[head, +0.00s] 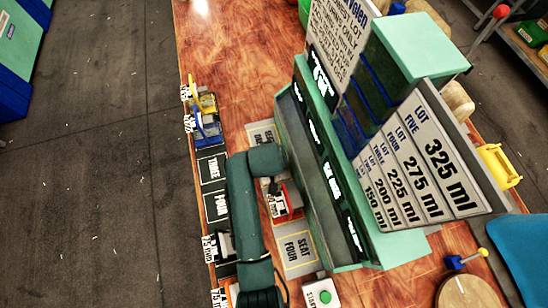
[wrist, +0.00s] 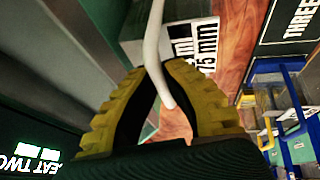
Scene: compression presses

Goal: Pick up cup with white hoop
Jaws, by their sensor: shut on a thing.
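A white hoop (wrist: 153,35) stands between the fingers of my gripper (wrist: 158,68) in the wrist view. The fingers have yellow ribbed outer sides and black inner sides, and their tips are closed on the hoop. A grey block with a white label reading "ml" and "75 mm" (wrist: 203,48) shows just behind the hoop. I cannot tell for sure whether it is the hoop's own cup. In the head view my arm covers the gripper and the hoop.
A red labelled object (head: 278,204) sits beside my arm. The green press housing (head: 325,160) rises at right. A START button (head: 325,297) lies in front.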

